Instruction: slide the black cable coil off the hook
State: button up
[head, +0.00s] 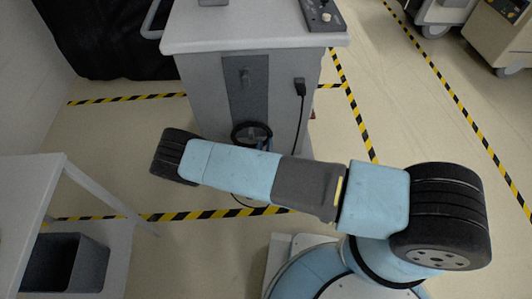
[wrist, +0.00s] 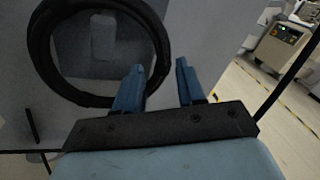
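The black cable coil (head: 239,128) is a dark ring in front of the cart's lower panel, partly hidden by my arm in the head view. In the wrist view the coil (wrist: 41,52) fills the upper left. A grey peg-like piece (wrist: 103,37) shows through its opening; a similar hook-like piece (head: 246,77) is on the panel in the head view. I cannot tell whether the coil rests on it. My gripper (wrist: 160,75) is open at the coil's lower right: the left blue finger overlaps the ring, the right finger is outside it. Contact is unclear.
The grey cart (head: 205,95) stands ahead. A black plug (head: 300,88) with a cord hangs right of the panel. A white table (head: 30,195) and dark bin (head: 68,262) are at left.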

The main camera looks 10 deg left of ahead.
aim_at(267, 133)
jog(key=shift+w+a, duration=0.1)
jog(key=shift+w, duration=3.9)
jog(key=shift+c, duration=0.5)
grip_shut()
jog(key=shift+c, duration=0.9)
grip_release()
grip_shut()
